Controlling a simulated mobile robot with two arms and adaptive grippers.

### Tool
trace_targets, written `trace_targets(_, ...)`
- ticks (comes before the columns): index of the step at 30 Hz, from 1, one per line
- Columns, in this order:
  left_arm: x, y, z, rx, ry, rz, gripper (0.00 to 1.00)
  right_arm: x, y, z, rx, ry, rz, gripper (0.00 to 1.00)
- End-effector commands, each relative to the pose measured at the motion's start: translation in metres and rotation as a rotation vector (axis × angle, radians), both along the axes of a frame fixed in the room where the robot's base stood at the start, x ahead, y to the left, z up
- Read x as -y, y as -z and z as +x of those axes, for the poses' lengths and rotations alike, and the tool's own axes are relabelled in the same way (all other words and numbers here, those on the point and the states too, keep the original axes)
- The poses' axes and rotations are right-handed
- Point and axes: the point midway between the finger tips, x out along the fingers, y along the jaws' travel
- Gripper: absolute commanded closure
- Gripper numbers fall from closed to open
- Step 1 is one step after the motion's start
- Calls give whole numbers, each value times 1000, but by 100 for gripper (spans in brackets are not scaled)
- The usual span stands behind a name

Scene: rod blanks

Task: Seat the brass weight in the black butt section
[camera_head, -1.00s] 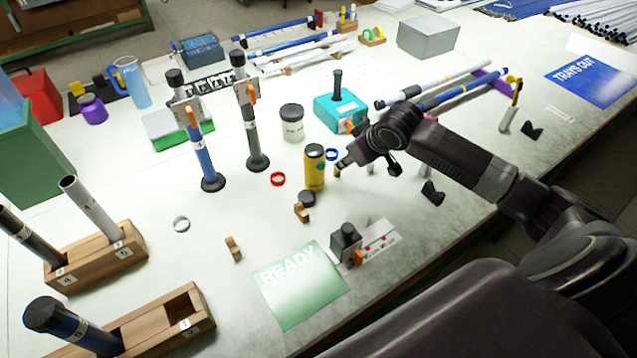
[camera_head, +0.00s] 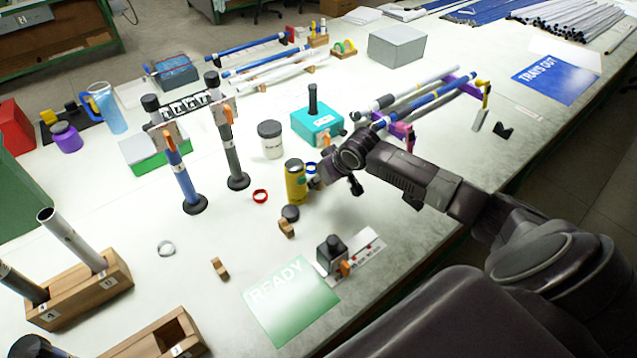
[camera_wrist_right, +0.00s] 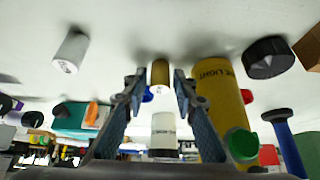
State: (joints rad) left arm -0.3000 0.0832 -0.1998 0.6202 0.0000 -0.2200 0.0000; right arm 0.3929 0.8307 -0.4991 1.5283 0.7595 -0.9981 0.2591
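The brass weight (camera_wrist_right: 160,72) is a small brass cylinder standing between the fingertips of my right gripper (camera_wrist_right: 160,78) in the right wrist view. The fingers are apart, with a gap on each side of it. In the head view my right gripper (camera_head: 316,183) is low beside the yellow bottle (camera_head: 295,182), and I cannot make out the weight there. A dark tube (camera_head: 22,285) leans in a wooden block at the left, and a dark upright rod (camera_head: 234,150) stands on a round base. I cannot tell which is the black butt section. My left gripper is not in view.
The yellow bottle is close beside one finger in the wrist view. A white jar (camera_head: 271,140), red ring (camera_head: 260,196), dark cap (camera_head: 290,213) and teal box (camera_head: 318,125) stand nearby. Clear table lies between rings and blocks.

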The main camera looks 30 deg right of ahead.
Motion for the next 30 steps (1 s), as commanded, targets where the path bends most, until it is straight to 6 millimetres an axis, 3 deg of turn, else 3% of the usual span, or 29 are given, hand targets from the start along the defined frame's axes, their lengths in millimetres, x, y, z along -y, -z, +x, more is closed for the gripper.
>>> trace_targets(5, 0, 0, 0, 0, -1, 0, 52, 0, 0, 0, 0, -1, -1, 74)
trace_targets(13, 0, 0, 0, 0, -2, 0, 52, 0, 0, 0, 0, 0, -1, 100)
trace_targets(24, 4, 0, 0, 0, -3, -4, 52, 1, -2, 0, 1, 0, -1, 100)
trace_targets(30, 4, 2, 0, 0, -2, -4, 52, 1, -18, 1, 4, -1, -2, 100)
